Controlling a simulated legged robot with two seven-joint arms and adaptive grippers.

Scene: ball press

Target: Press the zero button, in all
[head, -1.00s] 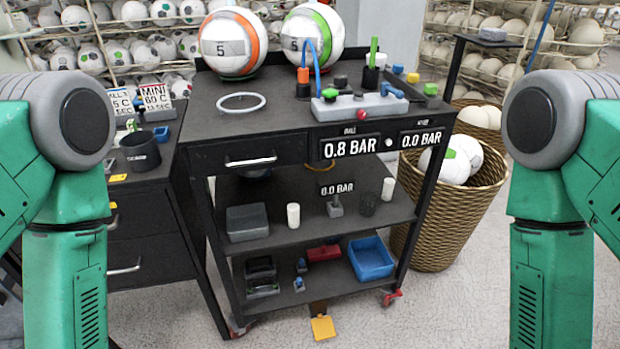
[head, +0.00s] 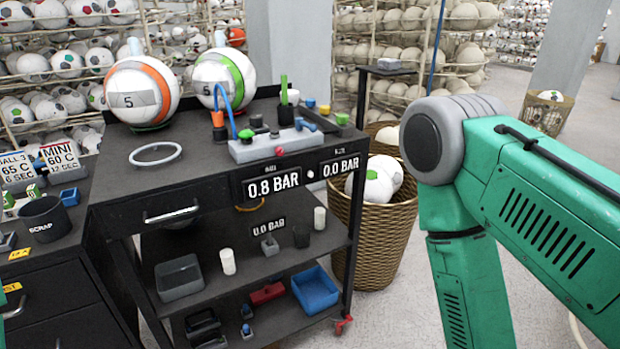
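The black cart (head: 120,225) carries a grey control block (head: 265,147) on its top, with a red knob (head: 279,152) on the front. Below it, one display (head: 272,186) reads 0.8 BAR and another display (head: 340,166) reads 0.0 BAR. A small round white button (head: 310,172) sits between them; I cannot read any label on it, so I cannot tell whether it is the zero button. A third readout (head: 268,223) on the middle shelf reads 0.0 BAR. My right arm fills the right side, but its gripper is out of frame. My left gripper is not in view.
Two balls, one orange-striped (head: 142,92) and one green-striped (head: 224,79), stand at the cart's back. A white ring (head: 155,154) lies in front. A wicker basket (head: 376,235) with balls stands right of the cart. A scrap cup (head: 45,219) stands on the left bench.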

